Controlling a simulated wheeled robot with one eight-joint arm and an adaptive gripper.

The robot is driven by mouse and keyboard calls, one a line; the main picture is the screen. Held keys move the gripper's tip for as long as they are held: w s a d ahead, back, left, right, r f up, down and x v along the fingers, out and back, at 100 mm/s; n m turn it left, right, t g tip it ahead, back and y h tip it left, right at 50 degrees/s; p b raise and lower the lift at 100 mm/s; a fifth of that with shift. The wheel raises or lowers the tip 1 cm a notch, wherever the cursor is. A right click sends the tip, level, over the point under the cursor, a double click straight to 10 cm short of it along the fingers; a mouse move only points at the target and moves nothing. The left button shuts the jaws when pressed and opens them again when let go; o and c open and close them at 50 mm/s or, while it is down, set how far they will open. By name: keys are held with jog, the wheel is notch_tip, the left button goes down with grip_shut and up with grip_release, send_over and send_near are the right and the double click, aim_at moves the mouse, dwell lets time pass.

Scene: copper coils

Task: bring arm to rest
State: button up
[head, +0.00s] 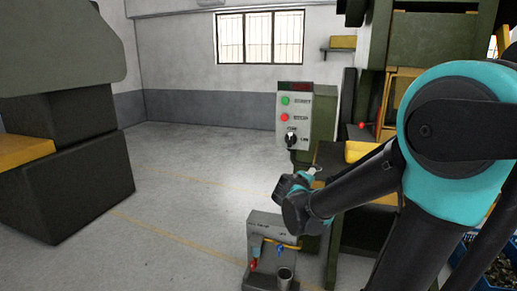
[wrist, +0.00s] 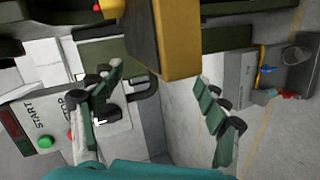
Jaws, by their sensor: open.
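My arm comes in from the right in the head view, its elbow bent. My gripper (head: 315,172) is small and partly hidden behind my wrist there, just below the control panel (head: 295,120). In the wrist view my gripper (wrist: 160,76) shows two dark green fingers spread wide apart, with nothing held between them. The left finger overlaps the control panel (wrist: 28,115) in that picture, near its black knob (wrist: 112,112). Whether it touches the panel cannot be told.
A green press (head: 435,40) stands behind my arm. A yellow block (wrist: 170,40) lies ahead of the fingers. A grey stand (head: 262,228) with a metal cup (head: 285,278) is below the gripper. A dark machine (head: 65,185) stands left; the floor (head: 190,165) between is clear.

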jog(key=s+d+f+m+g+y, duration=0.2)
jog(key=s+d+f+m+g, duration=0.25)
jog(key=s+f, duration=0.65)
jog(key=s+a+f+m+g+y, duration=0.3)
jog(key=s+f, duration=0.5)
jog(key=s, duration=0.4)
jog(key=a+m+y, duration=0.1)
jog(key=a+y, duration=0.1)
jog(key=a, duration=0.1)
jog(key=shift+s, duration=0.15)
jog(key=shift+g, duration=0.25)
